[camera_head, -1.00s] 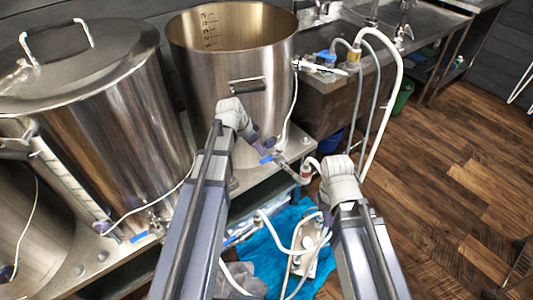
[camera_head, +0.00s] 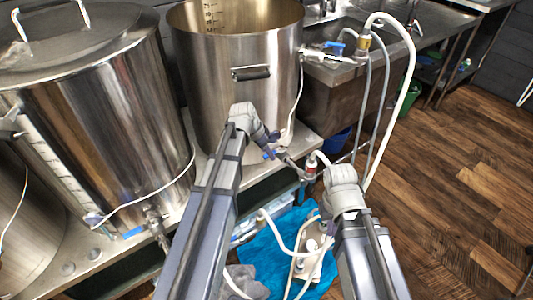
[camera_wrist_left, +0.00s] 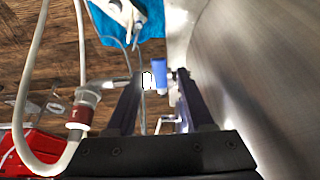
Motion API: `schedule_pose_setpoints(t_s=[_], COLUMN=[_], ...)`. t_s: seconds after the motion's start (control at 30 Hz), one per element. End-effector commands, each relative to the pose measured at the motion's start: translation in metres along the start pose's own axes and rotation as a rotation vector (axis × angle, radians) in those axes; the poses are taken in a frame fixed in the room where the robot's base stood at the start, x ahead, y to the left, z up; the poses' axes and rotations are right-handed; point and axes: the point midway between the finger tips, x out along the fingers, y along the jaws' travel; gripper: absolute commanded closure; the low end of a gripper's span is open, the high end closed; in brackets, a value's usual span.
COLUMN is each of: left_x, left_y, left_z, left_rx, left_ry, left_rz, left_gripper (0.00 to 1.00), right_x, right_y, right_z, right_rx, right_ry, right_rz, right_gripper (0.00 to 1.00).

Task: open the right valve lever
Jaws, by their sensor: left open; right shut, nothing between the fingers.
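The right valve lever (camera_head: 272,154) is a small blue handle on the valve low on the open steel pot (camera_head: 225,100). It also shows in the left wrist view (camera_wrist_left: 161,82), beyond and between my fingertips. My left gripper (camera_head: 268,138) is at this valve, close to the pot's wall. Its two dark fingers are spread (camera_wrist_left: 157,95) in the left wrist view. I cannot tell whether either finger touches the lever. My right arm reaches in at the lower middle; its wrist hides the fingers.
A lidded kettle (camera_head: 100,110) with another blue lever (camera_head: 134,232) stands at left. A hose fitting (camera_head: 312,168) is close to the right valve. White hoses, a pump (camera_head: 308,258) and a blue cloth (camera_head: 262,256) lie below. Open wooden floor (camera_head: 460,170) is at right.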

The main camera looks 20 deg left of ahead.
Motion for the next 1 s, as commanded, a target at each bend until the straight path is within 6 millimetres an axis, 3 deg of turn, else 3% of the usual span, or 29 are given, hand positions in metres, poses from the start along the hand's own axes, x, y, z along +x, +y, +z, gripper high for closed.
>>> schedule_pose_setpoints(t_s=[0.07,0.53,1.0], left_x=[-0.0005,-0.0005,-0.0005], left_y=[0.0001,0.0000,0.0000], left_z=[-0.0001,0.0001,0.0001], left_rx=[0.000,0.000,0.000], left_ry=[0.000,0.000,0.000], left_rz=[0.000,0.000,0.000], left_gripper=[0.47,0.99,1.00], right_x=[-0.0005,-0.0004,-0.0004], right_y=[0.0001,0.0000,0.0000], right_z=[0.0000,0.0000,0.0000], right_rx=[0.000,0.000,0.000], right_ry=[0.000,0.000,0.000], right_rz=[0.000,0.000,0.000], right_gripper=[1.00,1.00,1.00])
